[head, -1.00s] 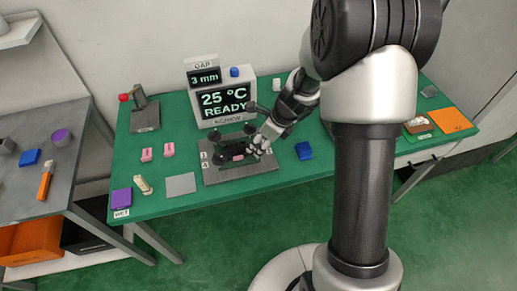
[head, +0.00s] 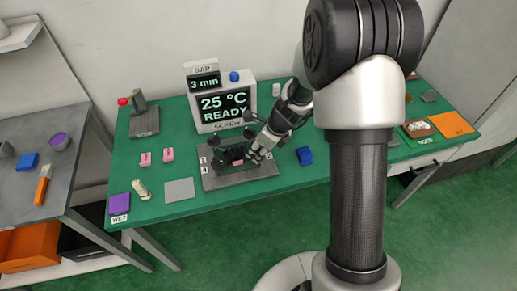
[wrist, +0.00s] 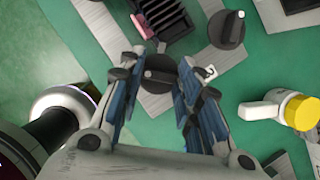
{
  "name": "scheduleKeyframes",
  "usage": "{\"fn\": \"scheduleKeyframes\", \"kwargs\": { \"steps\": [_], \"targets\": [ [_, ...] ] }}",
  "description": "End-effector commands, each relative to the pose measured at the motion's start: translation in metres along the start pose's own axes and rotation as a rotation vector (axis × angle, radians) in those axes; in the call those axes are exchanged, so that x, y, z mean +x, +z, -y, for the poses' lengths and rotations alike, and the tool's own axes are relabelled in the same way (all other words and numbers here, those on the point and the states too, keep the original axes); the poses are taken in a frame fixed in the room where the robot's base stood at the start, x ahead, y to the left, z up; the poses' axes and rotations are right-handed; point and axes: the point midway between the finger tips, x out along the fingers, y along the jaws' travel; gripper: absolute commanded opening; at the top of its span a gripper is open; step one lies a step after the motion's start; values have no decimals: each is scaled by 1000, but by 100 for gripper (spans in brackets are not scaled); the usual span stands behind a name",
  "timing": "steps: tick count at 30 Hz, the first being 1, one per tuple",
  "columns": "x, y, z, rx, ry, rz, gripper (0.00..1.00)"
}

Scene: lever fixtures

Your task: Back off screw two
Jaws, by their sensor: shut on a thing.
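A grey fixture plate (head: 215,181) lies on the green table, with a black finned block (head: 232,154) and a pink piece (head: 237,162) at its middle. Black knob-like screws stand around the block. My gripper (head: 256,156) is at the plate's right side. In the wrist view my gripper (wrist: 158,78) is shut on a black screw knob (wrist: 158,70), with a finger on each side. Another black knob (wrist: 228,28) stands free. Labels 3 and 4 show at the plate's left; the held knob's number cannot be read.
A display (head: 224,104) behind the plate reads 25 °C READY, and a gap sign (head: 203,83) reads 3 mm. A blue block (head: 304,155) lies right of the plate. A grey pad (head: 179,189) and pink blocks (head: 168,155) lie left. The wrist view shows a yellow-capped white object (wrist: 302,113).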

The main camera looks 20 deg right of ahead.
Motion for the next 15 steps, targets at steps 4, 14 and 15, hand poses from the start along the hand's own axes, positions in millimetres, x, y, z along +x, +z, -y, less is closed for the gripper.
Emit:
{"fn": "scheduleKeyframes", "kwargs": {
  "steps": [4, 14, 15],
  "targets": [
    [0, 0, 0, 0, 0, 0, 13],
    [0, 0, 0, -19, 8, 0, 8],
    [-1, 0, 1, -29, 12, 0, 8]
  ]
}}
